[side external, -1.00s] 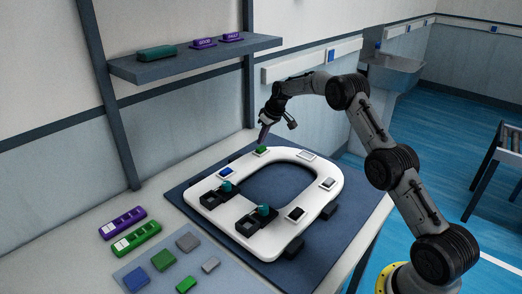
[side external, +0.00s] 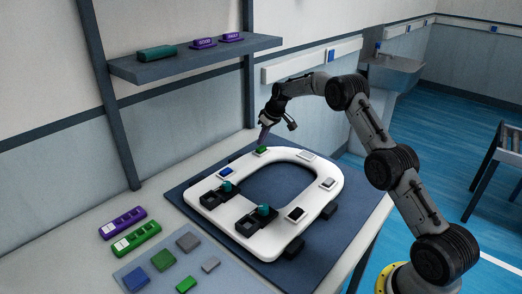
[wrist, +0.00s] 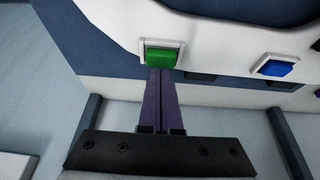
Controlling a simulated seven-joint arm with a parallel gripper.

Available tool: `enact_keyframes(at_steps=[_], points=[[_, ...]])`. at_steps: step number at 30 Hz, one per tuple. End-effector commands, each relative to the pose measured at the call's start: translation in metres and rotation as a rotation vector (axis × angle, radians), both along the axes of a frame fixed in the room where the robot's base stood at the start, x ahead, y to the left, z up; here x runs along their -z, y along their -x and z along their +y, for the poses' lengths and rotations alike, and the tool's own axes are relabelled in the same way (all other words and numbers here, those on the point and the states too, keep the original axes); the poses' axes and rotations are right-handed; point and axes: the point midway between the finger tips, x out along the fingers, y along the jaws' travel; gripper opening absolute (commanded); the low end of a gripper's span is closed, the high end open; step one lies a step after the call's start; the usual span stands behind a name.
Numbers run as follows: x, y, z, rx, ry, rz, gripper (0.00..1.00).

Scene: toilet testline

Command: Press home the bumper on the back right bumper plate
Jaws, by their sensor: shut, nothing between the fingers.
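A green bumper (side external: 262,149) sits in a white-framed plate at the back of the white toilet seat (side external: 222,207). In the wrist view the green bumper (wrist: 162,56) lies inside its white plate (wrist: 143,46) and looks roughly level. My gripper (side external: 263,144) is shut, its purple fingers together and empty, pointing down at the green bumper. In the wrist view my gripper's fingertips (wrist: 161,71) are at the bumper's near edge; I cannot tell whether they touch it. A blue bumper (side external: 226,171) sits in another plate, and it also shows in the wrist view (wrist: 274,68).
The seat lies on a dark blue mat (side external: 178,190). Other plates are pale (side external: 307,155), grey (side external: 328,184) and black (side external: 296,214). Two black hinge blocks with teal knobs (side external: 264,210) stand in front. Loose coloured blocks (side external: 163,260) lie front left. A shelf (side external: 190,64) overhangs the back left.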

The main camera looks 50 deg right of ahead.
Motion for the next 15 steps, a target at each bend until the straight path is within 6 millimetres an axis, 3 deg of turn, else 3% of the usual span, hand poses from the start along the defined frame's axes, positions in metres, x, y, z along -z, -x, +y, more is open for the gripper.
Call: enact_keyframes(at_steps=[15], points=[[0.0077,0.0002,0.0002,0.000,-0.001,0.001,0.00]])
